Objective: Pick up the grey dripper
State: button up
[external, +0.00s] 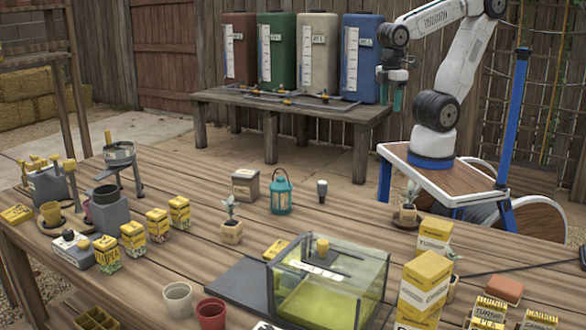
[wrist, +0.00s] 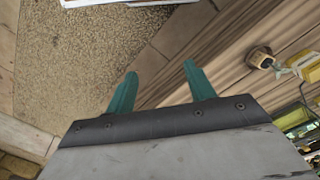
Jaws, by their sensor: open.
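A small grey piece (external: 322,190) with a wider head and a narrow foot stands upright on the wooden table, right of the teal lantern; it looks like the grey dripper. My gripper (external: 392,102) hangs high at the upper right, far above and behind that piece, with its teal fingers pointing down. In the wrist view my gripper (wrist: 159,68) is open, with nothing between the fingers. I cannot make out the dripper in the wrist view.
The teal lantern (external: 281,192) and a lidded box (external: 246,185) stand left of the grey piece. A potted seedling (external: 408,212) is at its right, a clear yellowish tank (external: 330,285) in front. Four-colour barrels stand on the back bench (external: 290,101). Planks around the piece are bare.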

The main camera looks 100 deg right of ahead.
aim_at(322, 192)
jog(key=w+a+f+n+t+h, duration=0.2)
jog(key=w+a+f+n+h, duration=0.1)
jog(key=w+a+f+n, duration=0.1)
jog(key=w+a+f+n+t+h, duration=0.2)
jog(key=w+a+f+n+h, duration=0.2)
jog(key=w+f+n, duration=0.3)
jog(key=w+a+f+n+t+h, duration=0.1)
jog(key=w+a+f+n+h, duration=0.2)
jog(key=w+f+n, duration=0.3)
jog(key=shift+w+a+f+n+t+h, duration=0.1)
jog(key=shift+a+f+n+t+h, duration=0.1)
jog(key=shift+a+f+n, duration=0.45)
jog(key=shift+a+f+n+t+h, duration=0.25)
jog(key=shift+f+n, duration=0.2)
jog(key=shift+n, duration=0.4)
jog(key=w+a+n+t, duration=0.2)
jog(key=w, duration=0.1)
jog(key=w+a+n+t+y, duration=0.1)
jog(key=shift+w+a+f+n, duration=0.1)
jog(key=shift+w+f+n, duration=0.1)
jog(key=shift+w+n, duration=0.15)
jog(key=shift+w+n+t, duration=0.25)
jog(key=shift+w, duration=0.05)
jog(key=x, duration=0.7)
jog(key=shift+w+r, duration=0.15)
jog(key=shift+w, duration=0.35)
jog(key=c, duration=1)
